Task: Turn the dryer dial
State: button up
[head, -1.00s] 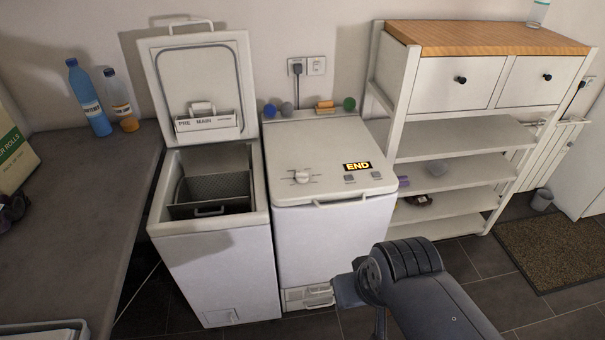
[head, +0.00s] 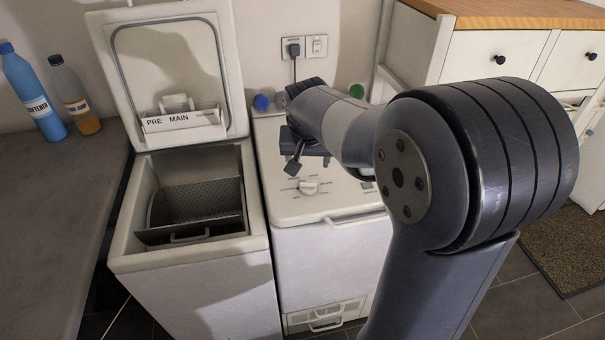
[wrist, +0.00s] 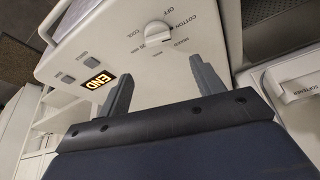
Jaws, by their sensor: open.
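The dryer (head: 290,211) is the closed white machine on the right of the pair. Its pale round dial (head: 309,187) sits on the top panel, ringed by printed marks. In the wrist view the dial (wrist: 158,34) lies beyond the fingertips, roughly centred between them, with labels such as OFF, COTTON and COOL around it. My gripper (head: 308,165) hangs over the panel, behind the dial in the head view. In the wrist view my gripper (wrist: 160,68) has its two fingers spread, with nothing between them. The fingers appear apart from the dial.
A lit END display (wrist: 97,80) and two buttons are beside the dial in the wrist view; my arm hides the display in the head view. The left machine (head: 195,262) has its lid raised. Bottles (head: 38,98) stand on the counter. A blue ball (head: 261,102) sits behind the dryer panel.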

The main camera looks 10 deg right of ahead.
aim_at(308, 182)
jog(key=x, duration=1)
jog(key=shift+f, duration=0.1)
jog(key=shift+c, duration=0.3)
jog(key=c, duration=0.9)
